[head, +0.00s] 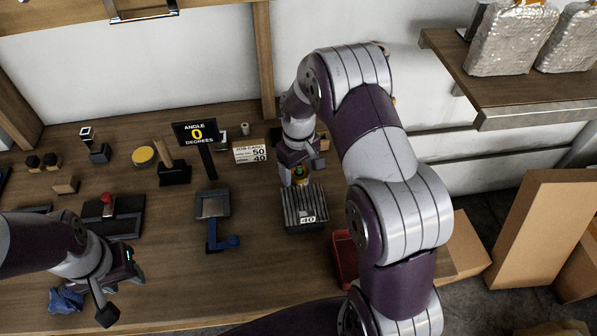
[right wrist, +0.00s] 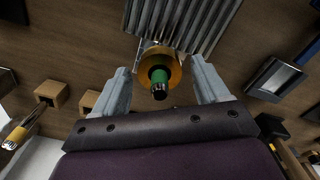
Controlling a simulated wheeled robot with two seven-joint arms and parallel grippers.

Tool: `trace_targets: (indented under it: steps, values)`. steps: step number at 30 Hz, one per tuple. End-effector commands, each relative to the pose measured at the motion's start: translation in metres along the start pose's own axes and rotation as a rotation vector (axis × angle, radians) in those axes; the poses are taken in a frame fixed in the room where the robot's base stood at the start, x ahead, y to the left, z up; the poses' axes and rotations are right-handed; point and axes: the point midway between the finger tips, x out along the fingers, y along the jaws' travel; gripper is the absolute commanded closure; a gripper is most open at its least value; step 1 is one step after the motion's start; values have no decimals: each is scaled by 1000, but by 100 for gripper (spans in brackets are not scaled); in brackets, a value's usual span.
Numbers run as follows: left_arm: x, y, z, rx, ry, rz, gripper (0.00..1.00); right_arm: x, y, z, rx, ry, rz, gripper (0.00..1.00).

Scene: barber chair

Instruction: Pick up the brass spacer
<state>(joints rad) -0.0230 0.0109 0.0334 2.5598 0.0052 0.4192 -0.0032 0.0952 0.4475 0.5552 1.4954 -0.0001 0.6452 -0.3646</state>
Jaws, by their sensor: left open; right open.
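The brass spacer (right wrist: 173,70) is a gold-coloured ring with a green, dark-tipped piece at its middle. In the head view the spacer (head: 301,179) shows small at the back edge of a grey finned block (head: 304,211) labelled 40. My right gripper (head: 299,168) is over it; in the right wrist view the gripper's (right wrist: 160,66) two pale fingers are apart, one on each side of the spacer. I cannot tell whether they touch it. My left gripper (head: 122,292) is open and empty over the table's front left.
An angle sign (head: 196,133) reading 0 degrees and a job card (head: 250,152) stand behind. A red bin (head: 343,258) is at the right, partly behind my arm. A shelf (head: 520,95) juts in at the upper right.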

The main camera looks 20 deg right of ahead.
Motion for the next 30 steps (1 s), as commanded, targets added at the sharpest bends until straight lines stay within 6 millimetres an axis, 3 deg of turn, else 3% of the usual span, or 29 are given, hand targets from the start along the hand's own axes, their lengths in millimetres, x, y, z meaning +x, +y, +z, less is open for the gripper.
trace_targets:
  steps: [5, 9, 11, 20, 30]
  values:
    - [0, 0, 0, 0, 0, 0, 57, 0, 0, 0, 0, 1, 1, 26]
    - [0, 0, 0, 0, 0, 0, 57, 0, 0, 0, 0, 1, 1, 72]
    - [0, 0, 0, 0, 0, 0, 57, 0, 0, 0, 0, 1, 1, 87]
    - [1, 0, 0, 0, 0, 0, 57, -6, 0, -1, 0, 4, 2, 87]
    - [6, 0, 1, 0, 0, 0, 57, -83, 0, -2, 0, 5, 2, 87]
